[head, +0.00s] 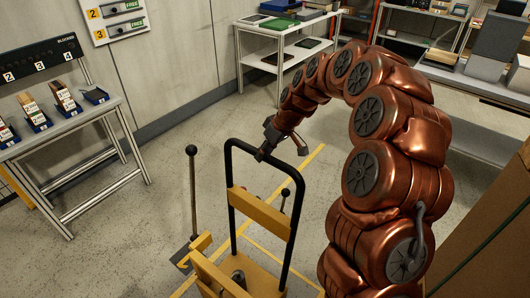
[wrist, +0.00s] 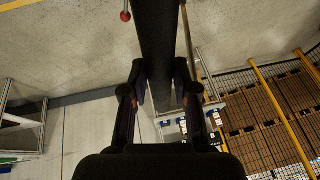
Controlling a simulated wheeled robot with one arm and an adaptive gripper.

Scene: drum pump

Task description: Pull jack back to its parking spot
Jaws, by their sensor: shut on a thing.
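The jack shows in the head view as a black tubular handle frame (head: 232,185) with a yellow crossbar (head: 260,213) above a yellow body (head: 262,281). Its frame stands upright. My gripper (head: 262,152) is at the top bar of this frame and is shut on it. In the wrist view the dark bar (wrist: 165,40) runs between the two fingers of my gripper (wrist: 163,95).
A lever with a black knob (head: 192,151) rises left of the jack. A workbench (head: 70,130) with blue bins stands at the left. A white shelf table (head: 275,42) is at the back. A large brown box (head: 490,215) is close at the right.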

